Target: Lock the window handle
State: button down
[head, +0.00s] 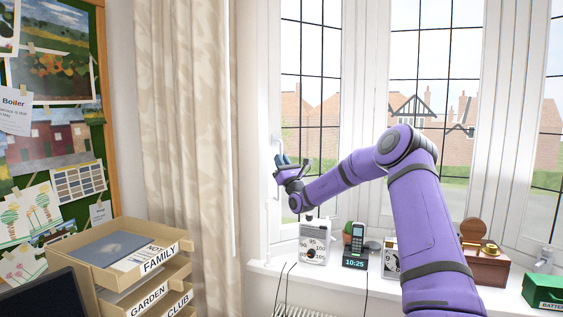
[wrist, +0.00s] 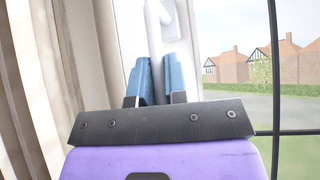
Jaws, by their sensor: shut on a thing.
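The white window handle (head: 277,143) is on the frame of the left window pane, next to the curtain. In the wrist view the handle (wrist: 154,22) rises above and between my blue fingertips. My gripper (head: 282,160) is at the handle's lower part. In the wrist view my gripper (wrist: 159,78) has a finger on each side of the handle and is shut on it. The handle looks close to upright, with a slight tilt in the wrist view. My gripper hides its lower part in the head view.
A beige curtain (head: 185,130) hangs close left of the handle. The sill below holds a white timer (head: 314,243), a phone on its dock (head: 357,245), a wooden box (head: 484,266) and a green battery box (head: 545,291). Labelled paper trays (head: 150,262) stand at lower left.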

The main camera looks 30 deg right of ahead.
jog(key=c, duration=1.1)
grip_release()
jog(key=shift+c, duration=0.2)
jog(key=shift+s, duration=0.1)
jog(key=v, duration=1)
jog(key=shift+s+f, duration=0.2)
jog(key=shift+f, duration=0.1)
